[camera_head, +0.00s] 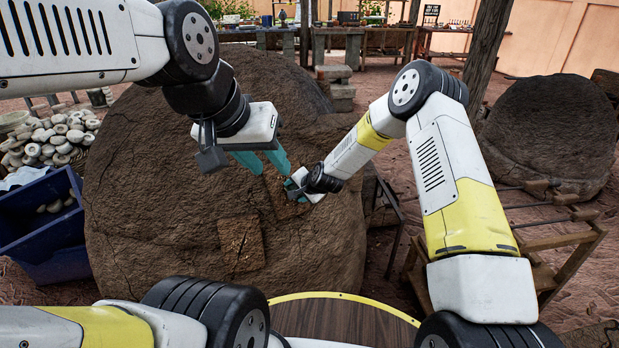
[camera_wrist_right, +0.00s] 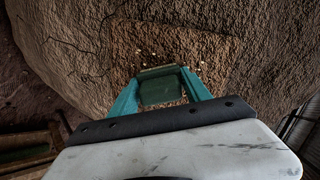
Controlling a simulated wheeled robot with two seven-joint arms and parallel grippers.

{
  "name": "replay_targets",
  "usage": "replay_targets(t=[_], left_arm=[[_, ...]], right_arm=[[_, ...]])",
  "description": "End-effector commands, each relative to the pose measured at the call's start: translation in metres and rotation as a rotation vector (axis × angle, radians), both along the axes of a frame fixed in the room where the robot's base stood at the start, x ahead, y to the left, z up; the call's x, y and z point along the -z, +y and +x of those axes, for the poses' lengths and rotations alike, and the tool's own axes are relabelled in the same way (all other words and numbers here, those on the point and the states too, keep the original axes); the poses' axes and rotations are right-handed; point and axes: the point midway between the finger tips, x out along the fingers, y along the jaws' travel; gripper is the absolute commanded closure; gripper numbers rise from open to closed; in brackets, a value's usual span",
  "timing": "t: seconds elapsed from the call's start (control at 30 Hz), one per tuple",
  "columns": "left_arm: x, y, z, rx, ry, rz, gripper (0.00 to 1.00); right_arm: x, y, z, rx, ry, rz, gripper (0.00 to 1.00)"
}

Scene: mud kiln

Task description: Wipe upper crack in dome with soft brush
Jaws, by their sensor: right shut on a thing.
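The mud dome (camera_head: 150,190) fills the middle of the head view. The upper cracked patch (camera_head: 288,205) is a lighter brown square, partly hidden behind my right gripper (camera_head: 296,186). In the right wrist view the patch (camera_wrist_right: 205,50) lies just beyond the fingertips, with small pale crumbs on it. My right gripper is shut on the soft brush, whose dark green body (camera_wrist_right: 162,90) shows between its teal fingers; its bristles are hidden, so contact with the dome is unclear. My left gripper (camera_head: 268,164) is open and empty, its teal fingers apart, close beside the right one in the picture.
A lower cracked patch (camera_head: 242,243) sits on the dome's front. A blue crate (camera_head: 50,230) and a pile of pale stones (camera_head: 55,140) are at left. A wooden rack (camera_head: 550,240) and a second dome (camera_head: 550,130) stand at right.

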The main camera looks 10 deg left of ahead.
Motion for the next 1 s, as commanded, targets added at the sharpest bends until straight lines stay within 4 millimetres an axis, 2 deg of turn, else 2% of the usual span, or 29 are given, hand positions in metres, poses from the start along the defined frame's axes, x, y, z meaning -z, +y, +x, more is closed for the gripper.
replay_targets(t=[0.27, 0.63, 1.0], left_arm=[[0.0, 0.0, 0.0, 0.0, 0.0, 0.0, 0.64], [0.0, 0.0, 0.0, 0.0, 0.0, 0.0, 0.64], [0.0, 0.0, 0.0, 0.0, 0.0, 0.0, 0.64]], right_arm=[[0.0, 0.008, -0.006, 0.0, -0.002, 0.0, 0.77], [0.002, 0.033, -0.026, -0.002, 0.001, 0.0, 0.77], [-0.013, 0.041, -0.018, -0.001, -0.003, 0.002, 0.77]])
